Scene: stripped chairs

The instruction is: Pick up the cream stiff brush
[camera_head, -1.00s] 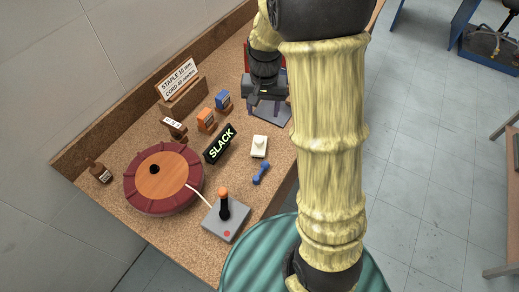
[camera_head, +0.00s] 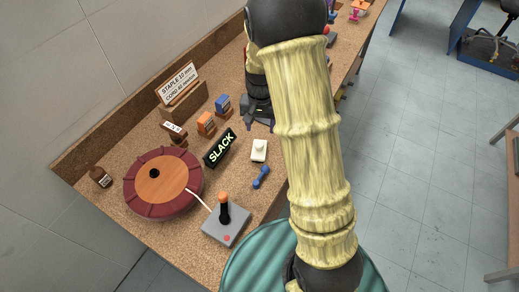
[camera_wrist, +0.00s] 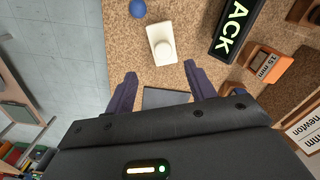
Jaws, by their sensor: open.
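The cream brush (camera_head: 259,150) looks like a small cream block with a round knob on top. It lies on the cork bench top, right of the SLACK sign. In the wrist view the brush (camera_wrist: 161,52) is just beyond the fingertips, roughly in line with the gap between them. My gripper (camera_head: 258,124) is open and empty, above the bench behind the brush and apart from it. In the wrist view my gripper (camera_wrist: 160,72) shows two dark fingers spread wide. The brush's bristles are not visible.
Near the brush are the SLACK sign (camera_head: 220,148), a blue dumbbell-shaped piece (camera_head: 261,177), orange (camera_head: 206,123) and blue (camera_head: 223,104) boxes, a joystick (camera_head: 225,222) and a round red-rimmed turntable (camera_head: 163,182). A flat grey thing (camera_wrist: 165,97) shows between the fingers.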

